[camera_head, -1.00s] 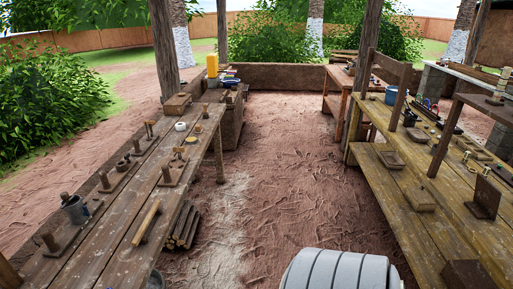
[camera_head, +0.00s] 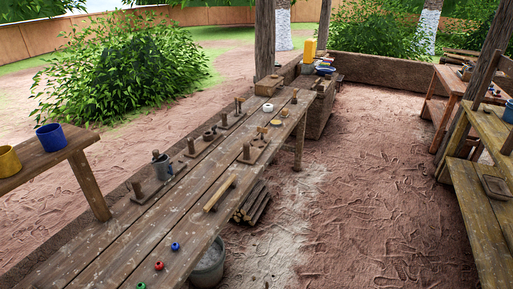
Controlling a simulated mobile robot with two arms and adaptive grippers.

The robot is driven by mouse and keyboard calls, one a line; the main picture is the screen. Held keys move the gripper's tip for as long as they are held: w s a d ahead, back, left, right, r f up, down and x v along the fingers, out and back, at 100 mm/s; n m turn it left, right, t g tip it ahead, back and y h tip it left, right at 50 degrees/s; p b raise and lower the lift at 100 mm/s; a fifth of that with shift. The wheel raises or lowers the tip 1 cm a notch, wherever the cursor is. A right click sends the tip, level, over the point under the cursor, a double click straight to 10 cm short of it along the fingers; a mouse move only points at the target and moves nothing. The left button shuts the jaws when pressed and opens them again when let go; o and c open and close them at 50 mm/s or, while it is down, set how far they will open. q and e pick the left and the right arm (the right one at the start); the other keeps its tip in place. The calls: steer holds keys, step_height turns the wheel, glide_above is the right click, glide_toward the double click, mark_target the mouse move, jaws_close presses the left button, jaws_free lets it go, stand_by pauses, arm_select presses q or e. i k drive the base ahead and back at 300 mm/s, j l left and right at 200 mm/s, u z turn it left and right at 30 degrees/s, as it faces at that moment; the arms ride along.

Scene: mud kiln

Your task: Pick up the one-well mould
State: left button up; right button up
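A small brown, tray-like block with one recess (camera_head: 495,187) lies on the lower level of the right-hand bench, at the right edge of the head view. It looks like a mould, but I cannot tell for sure that it is the one-well mould. A brown block (camera_head: 268,86) sits at the far end of the long left table; its top is too small to read. Neither of my grippers is in view.
The long wooden table (camera_head: 150,235) holds wooden stands, a metal mug (camera_head: 162,167), a wooden roller (camera_head: 220,193) and small coloured balls. A bucket (camera_head: 208,266) and stacked sticks (camera_head: 252,203) are by it. The dirt floor (camera_head: 360,200) between the benches is clear.

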mark_target(267, 107)
steer(key=z, duration=0.7)
steer(key=i+z, duration=0.25)
steer(key=i, duration=6.15)
steer(key=i+u, duration=0.2)
steer(key=u, duration=0.2)
steer(key=i+l+u, duration=0.15)
steer(key=u, duration=0.2)
steer(key=i+l+u, duration=0.2)
steer(key=u, duration=0.2)
steer(key=i+l+u, duration=0.2)
steer(key=u, duration=0.15)
